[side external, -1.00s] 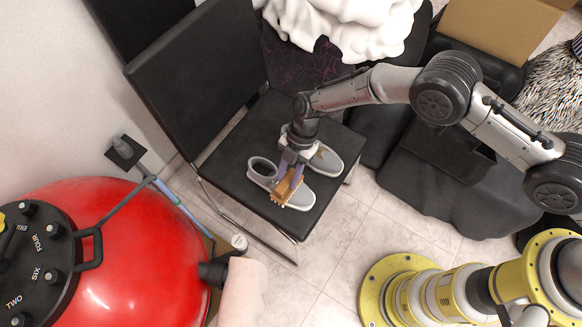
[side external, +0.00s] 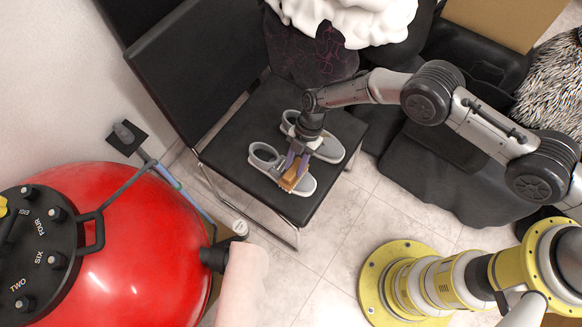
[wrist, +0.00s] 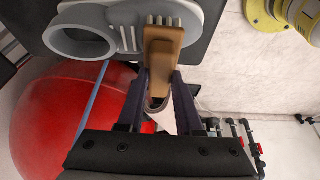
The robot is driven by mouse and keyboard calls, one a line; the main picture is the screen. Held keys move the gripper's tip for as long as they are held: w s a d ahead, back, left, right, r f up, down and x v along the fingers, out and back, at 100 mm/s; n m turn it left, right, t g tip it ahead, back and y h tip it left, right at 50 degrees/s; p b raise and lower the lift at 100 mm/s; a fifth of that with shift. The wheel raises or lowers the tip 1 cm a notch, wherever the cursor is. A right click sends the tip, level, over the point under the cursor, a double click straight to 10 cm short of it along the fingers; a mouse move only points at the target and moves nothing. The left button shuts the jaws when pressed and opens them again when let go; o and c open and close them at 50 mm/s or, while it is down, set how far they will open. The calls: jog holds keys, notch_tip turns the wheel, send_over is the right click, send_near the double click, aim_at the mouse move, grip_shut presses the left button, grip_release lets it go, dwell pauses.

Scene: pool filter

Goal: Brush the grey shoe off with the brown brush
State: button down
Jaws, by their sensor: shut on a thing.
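Two grey shoes rest side by side on the black chair seat. The nearer grey shoe (side external: 261,157) has its opening at left and its toe at lower right; it also shows in the wrist view (wrist: 120,20). The other grey shoe (side external: 330,150) lies just behind it, partly hidden by my arm. My gripper (side external: 296,166) is above the nearer shoe, shut on the brown brush (side external: 291,181). In the wrist view, the brush (wrist: 162,45) sits between the fingers (wrist: 160,85), its pale bristles over the shoe's front part. I cannot tell whether the bristles touch it.
The black chair (side external: 230,165) has its backrest at upper left. A red pool filter (side external: 140,250) stands at lower left with a pipe beside the chair. A white fluffy heap (side external: 365,15) is behind. Tiled floor (side external: 345,235) is clear in front of the chair.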

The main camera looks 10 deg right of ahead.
jog(key=shift+w+d, duration=1.3)
jog(key=shift+d, duration=0.15)
jog(key=shift+s+a, duration=2.2)
jog(key=shift+a, duration=0.2)
jog(key=shift+r, duration=4)
